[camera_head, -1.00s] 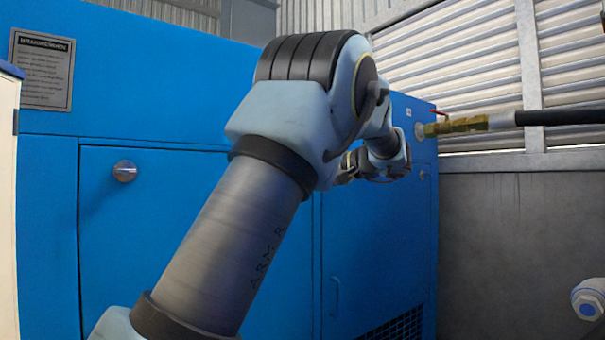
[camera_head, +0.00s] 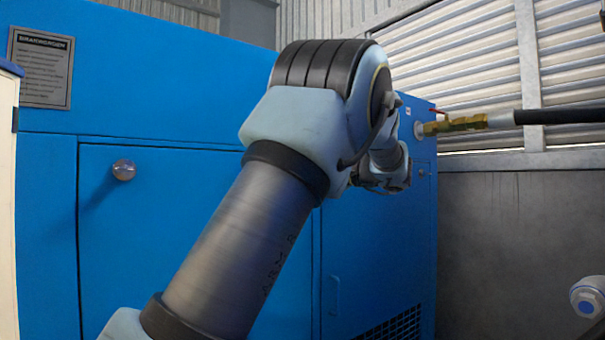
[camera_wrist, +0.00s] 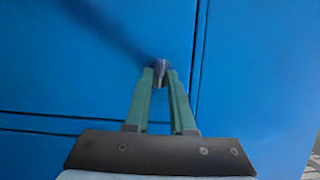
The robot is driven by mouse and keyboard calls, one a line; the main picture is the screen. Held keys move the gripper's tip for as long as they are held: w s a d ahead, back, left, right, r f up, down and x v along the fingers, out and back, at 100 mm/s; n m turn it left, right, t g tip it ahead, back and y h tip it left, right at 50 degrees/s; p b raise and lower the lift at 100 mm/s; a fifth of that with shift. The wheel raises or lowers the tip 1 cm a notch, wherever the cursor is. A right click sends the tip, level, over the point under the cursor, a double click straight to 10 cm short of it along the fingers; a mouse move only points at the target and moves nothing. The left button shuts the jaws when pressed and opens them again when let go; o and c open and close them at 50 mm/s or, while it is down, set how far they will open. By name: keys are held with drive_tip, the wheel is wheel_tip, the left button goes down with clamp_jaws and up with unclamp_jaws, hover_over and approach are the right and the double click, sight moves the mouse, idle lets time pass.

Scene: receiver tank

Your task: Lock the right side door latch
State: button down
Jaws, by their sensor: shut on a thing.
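The right side door (camera_head: 350,250) of the blue cabinet is flush with its front. In the wrist view a small round metal latch knob (camera_wrist: 161,66) stands on the blue panel, beside a vertical seam. My gripper (camera_wrist: 161,75) has its two green fingers shut on this knob, which shows between the fingertips. The fingertips hide part of the knob, and I cannot tell its turn angle. In the head view my arm hides the fingers and this latch.
The left door has a similar round knob (camera_head: 124,170). A brass fitting (camera_head: 452,125) with a black hose (camera_head: 560,116) sticks out at the cabinet's right end. A white and blue round part (camera_head: 587,297) is at the lower right. A sign plate (camera_head: 41,68) is at upper left.

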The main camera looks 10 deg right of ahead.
drive_tip(key=c, duration=0.9)
unclamp_jaws()
drive_tip(key=shift+c, duration=0.2)
drive_tip(key=b+v, duration=0.2)
drive_tip(key=v, duration=0.9)
drive_tip(key=shift+b, duration=0.35)
